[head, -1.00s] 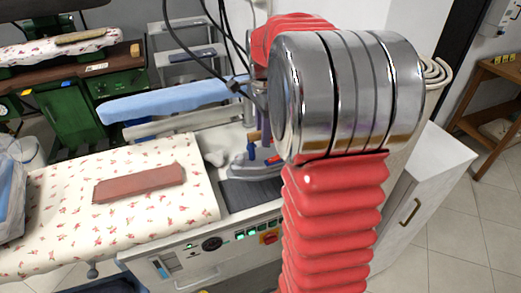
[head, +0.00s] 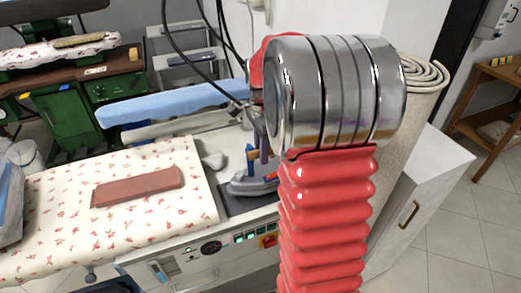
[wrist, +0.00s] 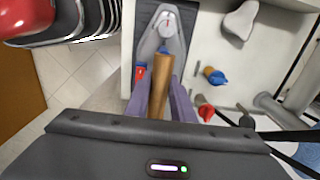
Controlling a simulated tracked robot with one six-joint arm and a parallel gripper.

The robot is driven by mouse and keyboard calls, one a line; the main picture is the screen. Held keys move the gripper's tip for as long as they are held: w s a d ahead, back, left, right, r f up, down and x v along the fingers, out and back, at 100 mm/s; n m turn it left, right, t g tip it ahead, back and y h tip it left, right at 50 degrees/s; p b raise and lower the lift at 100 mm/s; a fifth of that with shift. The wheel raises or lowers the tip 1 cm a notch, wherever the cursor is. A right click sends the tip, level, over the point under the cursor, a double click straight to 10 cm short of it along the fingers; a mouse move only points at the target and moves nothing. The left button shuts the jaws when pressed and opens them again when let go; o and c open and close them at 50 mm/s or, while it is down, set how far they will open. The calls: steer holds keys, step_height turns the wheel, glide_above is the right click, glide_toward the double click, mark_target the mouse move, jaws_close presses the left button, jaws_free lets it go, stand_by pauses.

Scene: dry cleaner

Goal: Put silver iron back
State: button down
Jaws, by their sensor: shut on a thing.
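The silver iron (wrist: 165,45) has a brown handle and points away from me in the wrist view. My gripper (wrist: 160,98) is shut on that handle, with a purple finger on each side. In the head view the iron (head: 250,187) is over the dark rest pad (head: 237,206), at the right end of the ironing station. The pad also shows around the iron's tip in the wrist view (wrist: 140,10). I cannot tell whether the soleplate touches the pad. My arm hides the iron's right end in the head view.
A patterned ironing board (head: 60,215) with a reddish-brown pad (head: 137,187) lies to the left. A blue padded sleeve arm (head: 170,101) is behind. Dark cables (head: 192,55) hang near my gripper. A white cabinet (head: 425,185) stands at right. A blue knob (wrist: 216,77) is close beside the iron.

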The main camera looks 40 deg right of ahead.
mark_target(261, 172)
steer(key=shift+w+f, duration=0.1)
steer(key=shift+f, duration=1.25)
steer(key=c, duration=2)
jaws_free()
steer(key=shift+f, duration=0.2)
steer(key=o, duration=0.5)
steer(key=shift+c, duration=0.2)
steer(key=shift+r, duration=0.1)
step_height(261, 172, up, 11)
steer(key=shift+r, duration=0.5)
